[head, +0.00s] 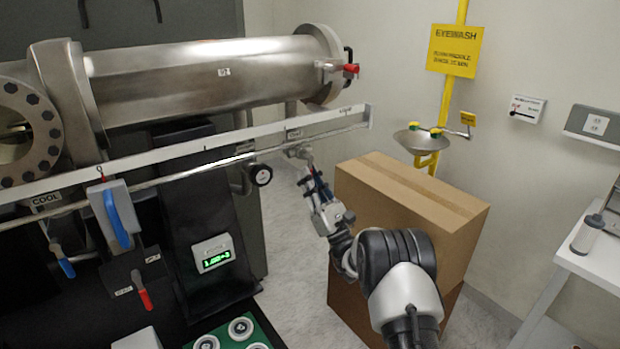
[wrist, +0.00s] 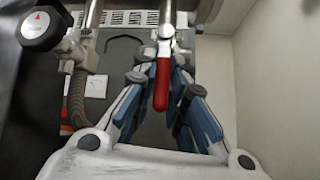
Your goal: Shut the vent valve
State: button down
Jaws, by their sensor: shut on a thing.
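The vent valve's red lever (wrist: 162,84) is in the middle of the wrist view, hanging from a silver valve body in line with the pipe above it. My gripper (wrist: 160,76) has its blue-and-grey fingers on both sides of the lever and is shut on it. In the head view my gripper (head: 309,180) reaches up to the valve body (head: 297,152) at the right end of the pipe rail, below a small label too small to read surely. There the lever is mostly hidden by the fingers.
A black knob (head: 261,175) sits just left of the valve; it also shows in the wrist view (wrist: 42,28). A tall cardboard box (head: 440,208) stands close to the right of my arm. A white label rail (head: 220,143) runs above the pipe. A steel chamber (head: 210,80) is behind.

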jog(key=shift+a, duration=0.2)
jog(key=c, duration=1.7)
grip_release()
jog(key=shift+s+a, duration=0.1)
jog(key=shift+a, duration=0.05)
jog(key=shift+o, duration=0.2)
jog(key=shift+d+f, duration=0.1)
jog(key=shift+d, duration=0.1)
jog(key=v, duration=0.7)
jog(key=shift+s+f, duration=0.1)
